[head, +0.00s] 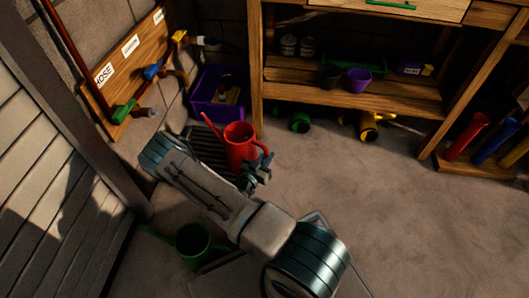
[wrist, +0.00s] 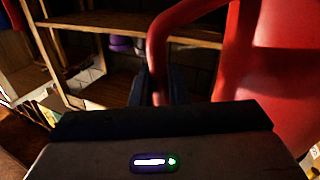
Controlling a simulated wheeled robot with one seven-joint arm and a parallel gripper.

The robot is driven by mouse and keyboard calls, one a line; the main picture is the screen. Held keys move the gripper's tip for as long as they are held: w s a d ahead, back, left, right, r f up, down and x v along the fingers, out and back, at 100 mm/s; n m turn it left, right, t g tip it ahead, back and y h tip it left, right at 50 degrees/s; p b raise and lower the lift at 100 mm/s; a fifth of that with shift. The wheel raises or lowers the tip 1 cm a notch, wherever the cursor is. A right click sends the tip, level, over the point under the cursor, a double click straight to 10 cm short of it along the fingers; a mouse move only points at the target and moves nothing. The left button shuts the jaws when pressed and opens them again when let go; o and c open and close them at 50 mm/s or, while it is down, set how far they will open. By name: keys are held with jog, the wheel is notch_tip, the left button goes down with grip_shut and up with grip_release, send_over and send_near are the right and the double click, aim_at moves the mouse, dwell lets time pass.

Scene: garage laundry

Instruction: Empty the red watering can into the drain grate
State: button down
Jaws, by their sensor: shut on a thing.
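The red watering can (head: 239,143) is close to upright in the head view, with its spout toward the upper left. My gripper (head: 262,172) is shut on its handle at the right side. In the wrist view the can's red body (wrist: 280,90) fills the right side, and its curved handle (wrist: 158,45) runs down to my dark finger (wrist: 172,86). The dark slatted drain grate (head: 200,143) lies on the floor by the wall, left of and partly behind the can. My arm covers its near part. I cannot tell whether the can touches it. The can's inside contents are not visible.
A purple crate (head: 207,106) stands behind the grate. A wooden shelf unit (head: 290,85) stands at the back, with green (head: 300,121) and yellow (head: 369,127) cans beneath it. Another green can (head: 193,243) stands near my arm. The floor to the right (head: 390,210) is clear.

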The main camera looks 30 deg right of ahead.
aim_at(258, 143)
jog(key=r+p, duration=0.1)
jog(key=r+n+p, duration=0.1)
jog(key=r+n, duration=0.1)
jog(key=shift+s+d+r+p, duration=0.15)
jog(key=shift+s+d+p, duration=0.15)
jog(key=shift+d+p, duration=0.1)
jog(key=shift+r+n+p, duration=0.7)
jog(key=shift+n+p, duration=0.05)
jog(key=shift+n, duration=0.15)
jog(key=shift+a+r+n, duration=0.1)
jog(key=shift+r+n, duration=0.1)
jog(key=shift+n, duration=0.1)
jog(key=shift+w+a+r+n+p, duration=0.4)
jog(key=shift+w+r+n, duration=0.15)
jog(key=shift+w+n, duration=0.15)
jog(key=shift+w+a+r+n+p, duration=0.45)
jog(key=shift+w+r+n, duration=0.15)
jog(key=shift+n, duration=0.15)
jog(key=shift+w+a+r+n+p, duration=0.4)
jog(key=shift+w+r+n, duration=0.15)
jog(key=shift+w+n, duration=0.15)
jog(key=shift+w+a+r+n+b, duration=0.15)
jog(key=shift+w+a+n+b, duration=0.1)
jog(key=shift+w+n+b, duration=0.25)
jog(key=w+a+r+n, duration=0.4)
jog(key=w+r, duration=0.1)
jog(key=w, duration=0.1)
jog(key=shift+w+b, duration=0.25)
jog(key=shift+b, duration=0.15)
